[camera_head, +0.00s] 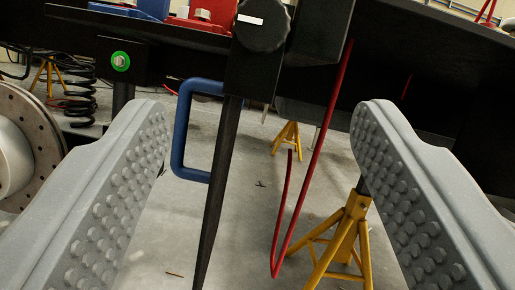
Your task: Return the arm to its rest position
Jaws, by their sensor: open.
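My gripper (263,130) is open and empty. Its two grey studded jaws stand wide apart at the left and right of the view. Between them, farther off, a blue handle (180,135) sits beside a dark tapered bar (218,180) hanging from the black chassis (400,45). A red cable (315,165) hangs from the chassis in a loop. No jaw visibly touches any of these. The rest of my arm is out of view.
A yellow jack stand (345,240) stands near the right jaw, and another yellow stand (287,138) is farther back. A brake disc (35,125) is at the left, with a coil spring (80,90) behind it. Blue and red boxes top the chassis. Open grey floor (240,240) lies below.

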